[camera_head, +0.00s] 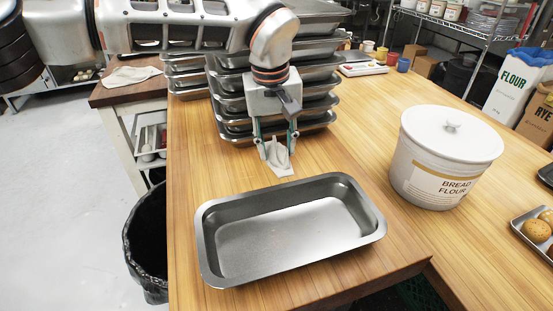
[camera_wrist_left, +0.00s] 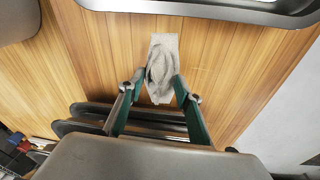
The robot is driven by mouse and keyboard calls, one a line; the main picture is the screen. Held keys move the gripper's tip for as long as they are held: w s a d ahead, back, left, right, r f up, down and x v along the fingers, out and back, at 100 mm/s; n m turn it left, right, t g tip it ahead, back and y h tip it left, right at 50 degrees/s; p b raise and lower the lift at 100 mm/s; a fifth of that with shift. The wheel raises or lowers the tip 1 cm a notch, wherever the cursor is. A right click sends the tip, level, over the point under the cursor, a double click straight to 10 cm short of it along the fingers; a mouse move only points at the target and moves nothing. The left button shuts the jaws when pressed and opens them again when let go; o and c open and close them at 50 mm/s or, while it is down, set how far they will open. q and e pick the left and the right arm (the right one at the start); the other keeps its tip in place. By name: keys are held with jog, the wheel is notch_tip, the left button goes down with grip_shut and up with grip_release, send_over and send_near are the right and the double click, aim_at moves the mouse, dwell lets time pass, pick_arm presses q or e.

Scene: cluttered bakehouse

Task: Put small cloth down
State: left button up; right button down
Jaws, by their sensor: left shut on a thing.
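The small cloth (camera_head: 281,165) is a crumpled pale grey cloth just behind the metal baking pan, at the wooden table. It also shows in the left wrist view (camera_wrist_left: 160,80), bunched in the middle, with its ends spread over the wood. My left gripper (camera_head: 276,150) points down and is shut on the cloth's bunched middle, one finger on each side. In the left wrist view the fingertips (camera_wrist_left: 158,84) flank the cloth. The cloth's lower end looks at or very near the table top; I cannot tell whether it bears on it. My right gripper is not in view.
An empty metal pan (camera_head: 290,235) stands in front of the cloth. Stacked trays (camera_head: 317,103) rise close behind my left gripper. A white bread flour tub (camera_head: 446,150) stands to the right. Bare wood (camera_head: 345,150) lies between the cloth and the tub. A black bin (camera_head: 146,245) stands left.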

aim_at(275, 143)
pick_arm(q)
notch_tip(275, 143, down, 4)
jog(key=shift+f, duration=0.1)
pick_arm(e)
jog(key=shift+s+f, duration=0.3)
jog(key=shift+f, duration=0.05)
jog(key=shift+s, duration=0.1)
pick_arm(q)
jog(key=o, duration=1)
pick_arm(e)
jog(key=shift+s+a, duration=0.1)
pick_arm(q)
jog(key=shift+r, duration=0.35)
jog(key=r, duration=0.3)
jog(key=s+r, duration=0.1)
jog(key=r, duration=0.3)
jog(key=r+p, duration=0.1)
jog(key=r, duration=0.2)
jog(key=shift+s+a+r, duration=0.15)
jog(key=shift+s+a, duration=0.05)
jog(key=shift+a, duration=0.1)
jog(key=shift+s+r, duration=0.15)
jog(key=shift+r, duration=0.45)
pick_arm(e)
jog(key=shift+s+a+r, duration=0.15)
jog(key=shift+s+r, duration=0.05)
